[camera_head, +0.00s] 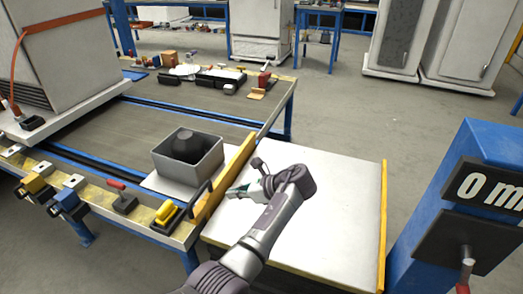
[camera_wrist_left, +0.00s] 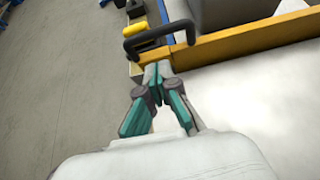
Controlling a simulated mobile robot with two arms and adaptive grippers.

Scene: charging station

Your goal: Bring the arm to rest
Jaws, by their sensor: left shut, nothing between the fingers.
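My left gripper (camera_head: 237,191) is over the left part of the white panel (camera_head: 325,200), near its yellow edge rail (camera_head: 232,165). In the left wrist view my left gripper (camera_wrist_left: 158,68) has its two teal-and-grey fingers drawn together at the tips, with nothing between them. The tips appear close to the yellow rail (camera_wrist_left: 230,48) and a black handle (camera_wrist_left: 160,36); whether they touch it I cannot tell. My left arm (camera_head: 265,232) reaches in from the bottom of the head view. My right gripper is in neither view.
A grey open box (camera_head: 188,165) with a dark round item stands on the workbench just left of the rail. Blue and yellow clamps (camera_head: 66,203) line the bench front. A blue post (camera_head: 470,190) stands at the right. Open floor (camera_head: 330,115) lies behind the panel.

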